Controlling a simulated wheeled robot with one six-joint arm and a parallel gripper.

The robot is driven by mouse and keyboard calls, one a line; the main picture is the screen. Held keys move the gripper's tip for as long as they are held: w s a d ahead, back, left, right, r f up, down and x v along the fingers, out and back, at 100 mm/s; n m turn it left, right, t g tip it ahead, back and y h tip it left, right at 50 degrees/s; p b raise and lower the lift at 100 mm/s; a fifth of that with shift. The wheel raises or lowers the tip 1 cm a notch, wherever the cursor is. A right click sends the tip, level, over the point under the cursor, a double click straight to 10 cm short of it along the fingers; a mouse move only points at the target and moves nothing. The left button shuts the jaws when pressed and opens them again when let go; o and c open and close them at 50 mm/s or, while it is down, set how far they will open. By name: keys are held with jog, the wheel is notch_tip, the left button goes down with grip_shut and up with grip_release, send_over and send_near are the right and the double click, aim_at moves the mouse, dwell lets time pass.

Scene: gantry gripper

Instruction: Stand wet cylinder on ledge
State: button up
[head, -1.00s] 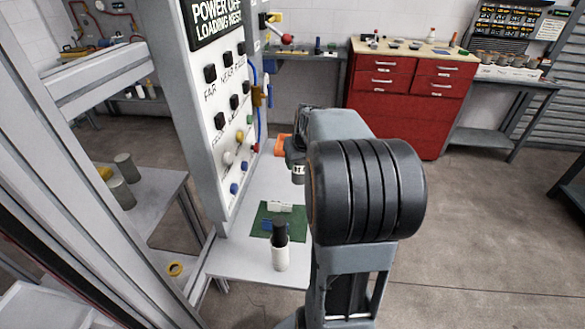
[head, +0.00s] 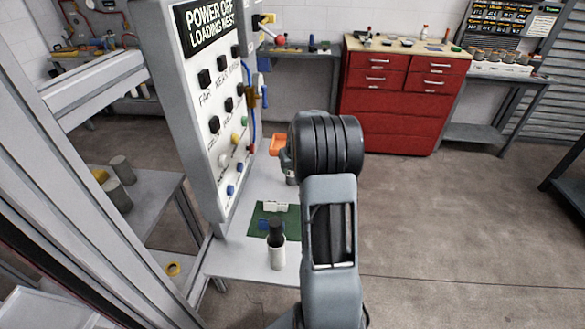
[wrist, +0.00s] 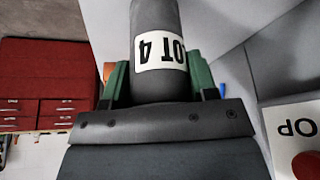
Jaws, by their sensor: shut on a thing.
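In the wrist view, my gripper (wrist: 160,85) has its green fingers shut on a dark grey cylinder (wrist: 155,18). The cylinder has a white label with black print, seen upside down and partly legible as "OT 4". Its far end runs out of the picture; I cannot tell whether it is wet. In the head view my own wrist and arm hide most of the gripper and the cylinder. A light grey ledge or bench top (head: 235,262) lies below and left of my arm. Two other grey cylinders stand on a bench at the left, the nearer one (head: 117,197) in front.
A control panel (head: 207,120) with knobs stands left of my arm. A dark-capped white bottle (head: 277,255) stands by a green mat (head: 288,212). An orange object (head: 277,144) is beside my wrist. Floor at right is clear.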

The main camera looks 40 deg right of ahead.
jog(key=shift+f, duration=0.55)
jog(key=shift+f, duration=0.1)
jog(key=shift+f, duration=0.15)
jog(key=o, duration=1.2)
jog(key=shift+s, duration=0.1)
jog(key=shift+r, duration=0.3)
jog(key=v, duration=1.2)
jog(key=shift+b, duration=0.3)
jog(key=shift+f, duration=0.1)
